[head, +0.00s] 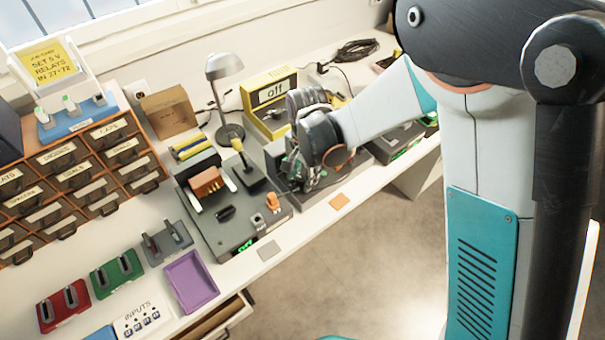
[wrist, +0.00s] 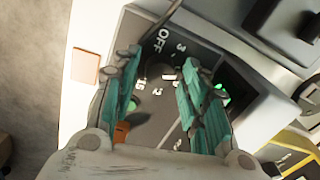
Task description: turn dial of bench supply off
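The bench supply shows in the wrist view as a grey panel (wrist: 152,118) with OFF and several numbers printed around a dark round dial (wrist: 160,73). A small white mark shows on or beside the dial; its exact setting is hard to read. My gripper (wrist: 163,60) has its two teal fingers apart, one on each side of the dial, with a visible gap between them. I cannot tell whether either finger touches it. In the head view, my gripper (head: 303,172) is over the supply's dark case (head: 275,155), and my wrist and gripper hide the dial.
A dark grey station (head: 225,232) with a green display is at left. An orange square (head: 340,201) lies near the bench's front edge. A purple tray (head: 190,282) is farther left.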

